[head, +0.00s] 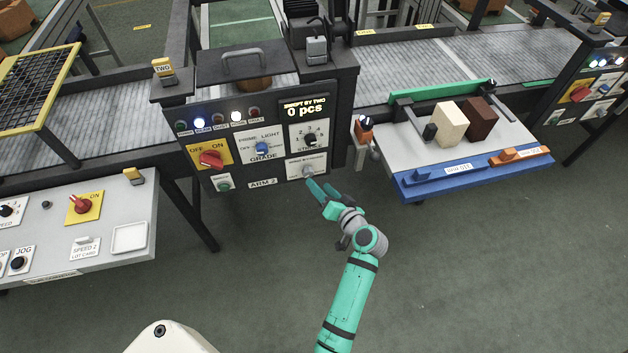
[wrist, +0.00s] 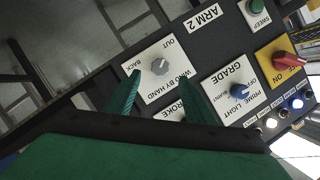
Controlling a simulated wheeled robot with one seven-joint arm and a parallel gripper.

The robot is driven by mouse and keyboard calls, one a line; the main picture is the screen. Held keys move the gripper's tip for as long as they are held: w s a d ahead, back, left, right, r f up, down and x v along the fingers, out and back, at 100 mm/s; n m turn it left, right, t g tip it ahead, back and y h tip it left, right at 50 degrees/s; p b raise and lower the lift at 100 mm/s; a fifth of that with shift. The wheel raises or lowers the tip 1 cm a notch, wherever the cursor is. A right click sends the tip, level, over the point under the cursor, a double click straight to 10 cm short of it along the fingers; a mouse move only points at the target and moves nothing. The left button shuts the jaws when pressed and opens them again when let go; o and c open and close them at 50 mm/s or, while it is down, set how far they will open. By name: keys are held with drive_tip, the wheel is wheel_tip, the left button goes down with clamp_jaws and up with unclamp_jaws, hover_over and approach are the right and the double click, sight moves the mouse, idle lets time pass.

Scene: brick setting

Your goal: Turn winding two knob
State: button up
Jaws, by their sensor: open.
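The grey knob (wrist: 160,67) sits on a white plate on the dark control panel marked ARM 2. The plate reads "WIND BY HAND", with BACK and OUT at its sides. In the head view the knob (head: 307,171) is at the panel's lower right. My gripper (head: 321,188) is open and empty just in front of it. In the wrist view, my green fingers (wrist: 160,80) are spread on either side of the knob's line, apart from it. The knob's pointer is too small to read surely.
The same panel carries a red OFF/ON switch (head: 210,159), a blue GRADE knob (head: 262,149), a STROKE knob (head: 308,138) and a green SWEEP button (head: 224,184). Right is a blue-edged tray table (head: 400,160) with two blocks. The floor in front is clear.

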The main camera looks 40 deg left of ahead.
drive_tip(key=v, duration=0.3)
drive_tip(key=shift+w+d+r, duration=0.1)
drive_tip(key=shift+d, duration=0.15)
idle(0.6)
drive_tip(key=shift+a, duration=0.1)
drive_tip(key=s+d+f+m+t+h, duration=0.3)
drive_tip(key=s+d+f+h, duration=0.15)
drive_tip(key=s+d, duration=0.35)
drive_tip(key=s+d+f+m+t+h, duration=0.2)
drive_tip(key=s+d+f+h, duration=0.3)
drive_tip(key=d, duration=0.6)
drive_tip(key=s+d+r+t+h, duration=0.25)
drive_tip(key=s+d, duration=0.35)
drive_tip(key=s, duration=0.5)
drive_tip(key=s+d+r+t+h, duration=0.1)
drive_tip(key=s+d+r, duration=0.1)
drive_tip(key=s+r, duration=0.8)
wheel_tip(320, 180, up, 3)
drive_tip(key=shift+d+r+n, duration=0.1)
drive_tip(key=shift+d+n, duration=0.2)
